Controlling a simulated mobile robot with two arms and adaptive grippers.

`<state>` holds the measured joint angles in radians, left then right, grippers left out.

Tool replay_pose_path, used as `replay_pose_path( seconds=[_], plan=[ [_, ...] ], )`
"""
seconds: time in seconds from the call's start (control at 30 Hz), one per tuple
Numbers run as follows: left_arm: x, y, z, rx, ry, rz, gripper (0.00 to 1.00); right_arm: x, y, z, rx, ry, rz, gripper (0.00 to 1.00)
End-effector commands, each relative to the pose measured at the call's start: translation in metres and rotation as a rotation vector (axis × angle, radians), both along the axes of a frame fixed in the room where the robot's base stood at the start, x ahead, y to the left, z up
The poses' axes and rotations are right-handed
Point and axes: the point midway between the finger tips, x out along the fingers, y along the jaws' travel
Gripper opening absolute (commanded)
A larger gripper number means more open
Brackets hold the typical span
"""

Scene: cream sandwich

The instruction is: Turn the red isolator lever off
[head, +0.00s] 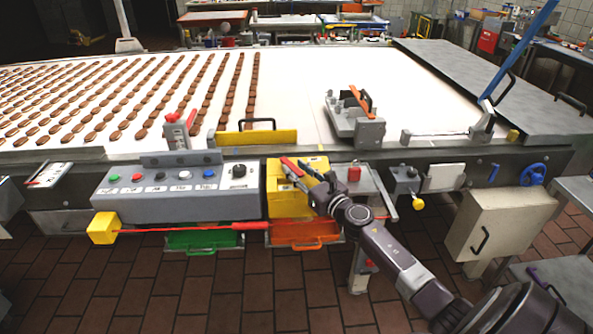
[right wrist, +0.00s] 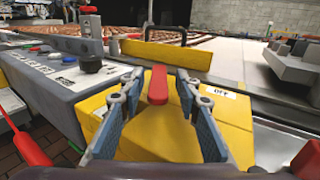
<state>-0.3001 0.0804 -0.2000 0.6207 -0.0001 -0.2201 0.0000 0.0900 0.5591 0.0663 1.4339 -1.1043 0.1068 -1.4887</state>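The red isolator lever (right wrist: 158,86) stands on a yellow box (right wrist: 156,127), pointing away from me in the right wrist view. A white OFF label (right wrist: 222,92) is on the box to the right of the lever. In the head view the lever (head: 291,167) shows beside my right gripper (head: 303,171). In the right wrist view my right gripper (right wrist: 156,78) is open, with one blue-padded finger on each side of the lever and gaps between. The lever's lower end is partly hard to make out. My left gripper is not in view.
A grey control panel (head: 178,190) with several buttons and a black knob adjoins the yellow box on the left. A yellow guard with a handle (head: 256,138) stands behind. An orange tray (head: 305,233) and a green tray (head: 203,240) are below. The conveyor (head: 300,80) lies beyond.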

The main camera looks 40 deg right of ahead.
Motion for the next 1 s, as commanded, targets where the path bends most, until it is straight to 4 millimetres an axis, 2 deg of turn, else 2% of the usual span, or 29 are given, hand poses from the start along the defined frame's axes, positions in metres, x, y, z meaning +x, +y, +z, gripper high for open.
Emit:
replay_pose_path(
  seconds=[0.27,0.43,1.0],
  plan=[
    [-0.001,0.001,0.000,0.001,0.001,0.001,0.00,0.000,0.000,0.000,0.000,0.000,0.000,0.33],
    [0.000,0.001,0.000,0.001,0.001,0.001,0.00,-0.011,0.001,-0.001,-0.001,0.001,0.001,0.33],
    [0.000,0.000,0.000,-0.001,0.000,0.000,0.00,-0.106,0.003,-0.001,0.002,0.002,-0.001,0.33]
  ],
)
